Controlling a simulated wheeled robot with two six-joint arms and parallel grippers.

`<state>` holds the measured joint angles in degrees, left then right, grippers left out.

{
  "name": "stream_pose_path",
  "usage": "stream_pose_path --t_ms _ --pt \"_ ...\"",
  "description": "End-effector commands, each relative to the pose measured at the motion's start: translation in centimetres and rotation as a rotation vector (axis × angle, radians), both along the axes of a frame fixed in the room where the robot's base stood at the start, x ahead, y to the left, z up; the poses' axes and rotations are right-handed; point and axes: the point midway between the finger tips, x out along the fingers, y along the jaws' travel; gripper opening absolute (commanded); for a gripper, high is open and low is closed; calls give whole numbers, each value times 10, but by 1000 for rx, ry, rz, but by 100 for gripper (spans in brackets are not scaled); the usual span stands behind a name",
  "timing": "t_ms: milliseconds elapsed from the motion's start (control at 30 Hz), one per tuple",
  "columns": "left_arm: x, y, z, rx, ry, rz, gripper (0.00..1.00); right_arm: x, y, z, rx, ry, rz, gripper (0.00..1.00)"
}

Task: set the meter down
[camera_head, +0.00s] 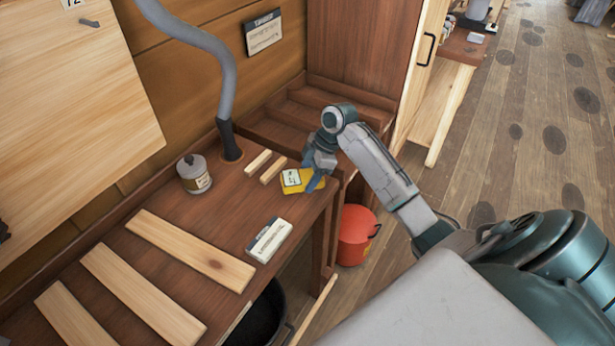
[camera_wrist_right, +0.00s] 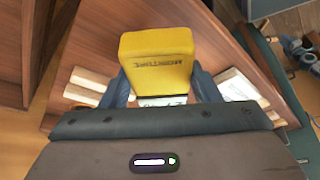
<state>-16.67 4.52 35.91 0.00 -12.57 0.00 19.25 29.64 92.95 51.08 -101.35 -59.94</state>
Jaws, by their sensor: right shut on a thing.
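The meter (camera_head: 298,180) is a small yellow box with a pale face, at the right end of the brown workbench (camera_head: 232,220). My right gripper (camera_head: 316,177) is shut on it. In the right wrist view the yellow meter (camera_wrist_right: 156,62) sits between the two fingers of my right gripper (camera_wrist_right: 156,92), with dark lettering on its near side. Whether the meter touches the bench top or hangs just above it, I cannot tell. My left gripper is not in view.
Two short wood strips (camera_head: 258,163) lie just left of the meter. A tin (camera_head: 194,174), a white-faced label block (camera_head: 269,240) and several planks (camera_head: 190,250) are on the bench. A grey hose (camera_head: 228,90) rises behind. A red bucket (camera_head: 356,235) stands below the bench's right end.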

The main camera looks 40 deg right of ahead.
Motion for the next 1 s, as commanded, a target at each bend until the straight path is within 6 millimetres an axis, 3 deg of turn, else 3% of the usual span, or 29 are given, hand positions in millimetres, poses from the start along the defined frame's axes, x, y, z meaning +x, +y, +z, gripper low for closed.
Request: stream_pose_path --t_ms 233,467,800,833,933,1000 --pt "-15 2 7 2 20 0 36 10 -3 -7 0 1 -1 29" --pt "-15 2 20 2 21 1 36 9 -3 -34 -1 1 0 29" --pt "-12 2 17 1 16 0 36 9 -3 -40 -1 0 0 29" --pt "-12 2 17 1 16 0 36 9 -4 -40 -1 0 0 60" --pt "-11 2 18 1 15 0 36 9 -3 -40 -1 0 0 78" --pt "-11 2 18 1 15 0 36 9 -4 -40 -1 0 0 78"
